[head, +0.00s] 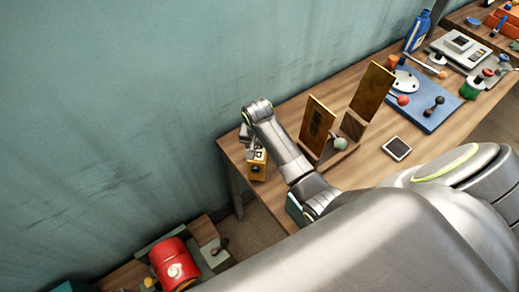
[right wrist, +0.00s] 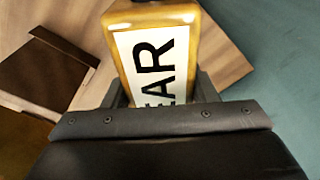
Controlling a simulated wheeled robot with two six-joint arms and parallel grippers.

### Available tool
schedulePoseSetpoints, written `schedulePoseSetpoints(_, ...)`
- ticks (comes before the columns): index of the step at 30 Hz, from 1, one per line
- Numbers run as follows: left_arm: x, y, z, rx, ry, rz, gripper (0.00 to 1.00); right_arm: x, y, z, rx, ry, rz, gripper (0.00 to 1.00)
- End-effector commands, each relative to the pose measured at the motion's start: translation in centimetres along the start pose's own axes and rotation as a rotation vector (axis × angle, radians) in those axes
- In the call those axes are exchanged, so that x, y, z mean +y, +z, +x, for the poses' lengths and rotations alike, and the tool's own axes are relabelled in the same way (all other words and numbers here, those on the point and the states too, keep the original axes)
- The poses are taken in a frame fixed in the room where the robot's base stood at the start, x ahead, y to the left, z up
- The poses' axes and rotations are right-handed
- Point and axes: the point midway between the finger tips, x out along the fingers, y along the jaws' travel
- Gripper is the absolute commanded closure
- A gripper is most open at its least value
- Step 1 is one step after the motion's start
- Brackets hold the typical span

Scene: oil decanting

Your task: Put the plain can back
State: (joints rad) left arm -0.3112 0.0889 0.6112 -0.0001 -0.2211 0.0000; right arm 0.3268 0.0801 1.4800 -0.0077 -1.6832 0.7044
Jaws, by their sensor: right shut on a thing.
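A yellow can (head: 258,170) with a white label is at the left end of the wooden bench in the head view. In the right wrist view the can (right wrist: 160,50) fills the upper middle, its label showing the black letters "EAR" and a dark cap at its top. My right gripper (right wrist: 161,92) is shut on this can, with a finger at each side of it. In the head view my right gripper (head: 250,142) is small and partly hidden by its wrist. I cannot tell whether the can touches the bench. My left gripper is out of view.
Two upright brown boards (head: 317,125) in wooden stands are on the bench right of my forearm.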

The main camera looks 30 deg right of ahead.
Motion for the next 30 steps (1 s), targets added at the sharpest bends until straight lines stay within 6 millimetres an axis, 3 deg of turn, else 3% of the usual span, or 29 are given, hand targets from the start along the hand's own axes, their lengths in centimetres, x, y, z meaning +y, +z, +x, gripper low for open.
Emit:
schedulePoseSetpoints(6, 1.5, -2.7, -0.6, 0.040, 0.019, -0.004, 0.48, -0.1, 0.2, 1.9, 0.001, -0.002, 0.000, 0.94)
schedulePoseSetpoints(18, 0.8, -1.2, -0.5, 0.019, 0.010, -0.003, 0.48, -0.1, 0.3, 2.4, 0.002, -0.002, 0.000, 0.94)
schedulePoseSetpoints(19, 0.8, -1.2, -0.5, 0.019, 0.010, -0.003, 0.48, 0.0, 0.4, 2.5, -0.001, 0.000, 0.000, 0.45)
schedulePoseSetpoints(24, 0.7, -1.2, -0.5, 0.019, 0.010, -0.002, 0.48, 0.0, 0.4, 2.5, -0.001, 0.000, 0.000, 0.26)
schedulePoseSetpoints(30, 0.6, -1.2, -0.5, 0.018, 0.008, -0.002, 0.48, 0.0, 0.4, 2.5, 0.000, 0.000, 0.000, 0.26)
